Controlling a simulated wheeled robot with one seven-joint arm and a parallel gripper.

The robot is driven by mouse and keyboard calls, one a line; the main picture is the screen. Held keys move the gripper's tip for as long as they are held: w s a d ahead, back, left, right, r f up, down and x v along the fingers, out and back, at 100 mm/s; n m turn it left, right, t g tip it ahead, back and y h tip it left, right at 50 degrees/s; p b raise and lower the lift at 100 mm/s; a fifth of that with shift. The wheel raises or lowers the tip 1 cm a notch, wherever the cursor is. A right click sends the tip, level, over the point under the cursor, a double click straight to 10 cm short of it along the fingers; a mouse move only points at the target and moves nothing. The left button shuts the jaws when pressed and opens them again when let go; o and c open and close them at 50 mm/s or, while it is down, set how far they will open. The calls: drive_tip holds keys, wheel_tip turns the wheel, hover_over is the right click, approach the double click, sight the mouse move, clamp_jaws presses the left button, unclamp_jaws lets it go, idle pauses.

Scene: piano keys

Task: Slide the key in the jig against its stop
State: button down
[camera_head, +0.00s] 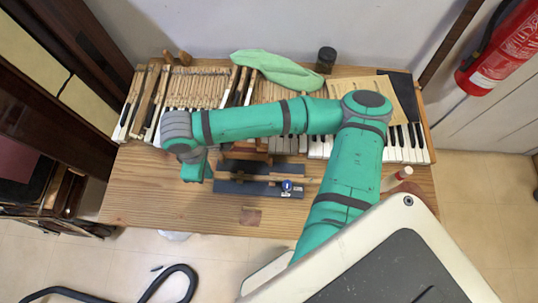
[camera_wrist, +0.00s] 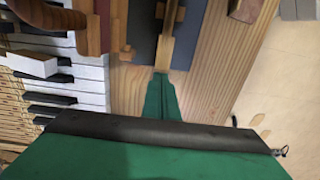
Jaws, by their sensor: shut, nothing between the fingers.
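The jig is a dark blue-grey fixture on the bench, with a lower rail (camera_head: 255,188) in the head view. In the wrist view, a dark rail (camera_wrist: 188,40) lies beside the key. The key (camera_wrist: 165,52) is a pale wooden strip lying lengthwise in the jig. My gripper (camera_wrist: 160,80) is shut and empty. Its green fingertips are at the key's near end and seem to touch it, though contact is not certain. In the head view my gripper (camera_head: 200,173) is at the jig's left end. I cannot make out the stop.
The piano keyboard (camera_head: 405,148) runs along the back of the wooden bench (camera_head: 150,200). A green cloth (camera_head: 278,70) and a dark jar (camera_head: 326,58) are behind it. A small brown block (camera_head: 251,217) lies in front of the jig. The bench's front left is clear.

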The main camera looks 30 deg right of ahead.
drive_tip(key=shift+s+d, duration=0.85)
drive_tip(key=shift+d, duration=0.25)
idle(2.1)
drive_tip(key=shift+w+a, duration=0.1)
drive_tip(key=shift+w+a, duration=0.3)
drive_tip(key=shift+a, duration=0.1)
wheel_tip(320, 180, up, 7)
idle(1.0)
drive_tip(key=shift+s, duration=0.1)
idle(0.5)
